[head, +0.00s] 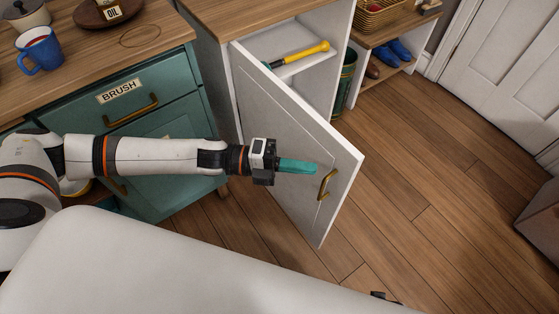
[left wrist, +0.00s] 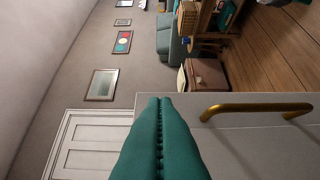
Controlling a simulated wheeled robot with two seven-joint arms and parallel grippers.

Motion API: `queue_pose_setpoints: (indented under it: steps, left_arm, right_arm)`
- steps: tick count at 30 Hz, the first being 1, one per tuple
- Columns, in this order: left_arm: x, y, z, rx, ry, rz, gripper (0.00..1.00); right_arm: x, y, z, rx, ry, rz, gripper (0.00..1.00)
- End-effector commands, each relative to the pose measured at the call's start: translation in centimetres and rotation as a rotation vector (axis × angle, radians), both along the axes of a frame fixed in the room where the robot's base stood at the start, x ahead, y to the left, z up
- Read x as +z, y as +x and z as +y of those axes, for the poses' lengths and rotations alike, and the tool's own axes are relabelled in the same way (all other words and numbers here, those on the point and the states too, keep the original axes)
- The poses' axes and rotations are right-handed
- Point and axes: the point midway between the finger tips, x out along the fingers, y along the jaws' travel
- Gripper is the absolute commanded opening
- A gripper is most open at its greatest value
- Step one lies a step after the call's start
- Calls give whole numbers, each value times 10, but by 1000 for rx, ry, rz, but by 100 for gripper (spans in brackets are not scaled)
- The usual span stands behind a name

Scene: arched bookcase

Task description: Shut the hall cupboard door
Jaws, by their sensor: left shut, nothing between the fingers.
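The white cupboard door (head: 300,140) stands open, swung out from its hinge at the left of the cupboard (head: 228,85). Its brass handle (head: 325,184) is near the free edge. My left gripper (head: 314,168) is shut, with nothing between its teal fingers, and its tips are close to the handle in the head view. Whether they touch the door I cannot tell. In the left wrist view the shut fingers (left wrist: 160,105) point past the door face (left wrist: 275,148), with the handle (left wrist: 255,110) to their right.
A yellow-handled tool (head: 300,55) lies on the shelf inside the cupboard. A teal drawer unit (head: 150,110) stands left of it. A shoe bench (head: 385,70) and green bin (head: 344,82) stand beyond. The wooden floor (head: 430,160) right of the door is clear.

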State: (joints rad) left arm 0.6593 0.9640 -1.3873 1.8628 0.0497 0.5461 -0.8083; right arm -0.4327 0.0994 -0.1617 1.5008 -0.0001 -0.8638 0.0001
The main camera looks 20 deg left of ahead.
Motion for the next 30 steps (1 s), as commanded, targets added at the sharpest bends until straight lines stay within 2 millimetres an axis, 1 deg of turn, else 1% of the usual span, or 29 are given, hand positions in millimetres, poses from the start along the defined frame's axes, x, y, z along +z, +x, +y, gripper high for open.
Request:
queue_pose_setpoints:
  steps: [1,2,3,6,9,15,25,30]
  left_arm:
    - [1,2,-12,-2,-3,-2,0]
    - [1,3,-18,-3,-3,-3,0]
    - [0,8,-22,-1,1,-4,0]
    - [0,22,-30,0,2,-4,0]
    - [-1,30,-35,1,1,-2,0]
    - [-1,37,-39,1,1,0,0]
    - [-1,37,-40,3,1,1,0]
    - [-1,45,-47,30,-1,2,0]
  right_arm:
    - [0,0,0,0,0,0,25]
    - [0,0,0,0,0,0,25]
    - [-1,0,0,0,0,1,25]
    - [1,2,1,0,1,-3,25]
    - [3,3,1,0,1,-4,25]
    - [6,6,1,-1,1,-7,25]
    - [6,5,1,-1,1,-6,25]
    - [4,2,1,-1,0,2,25]
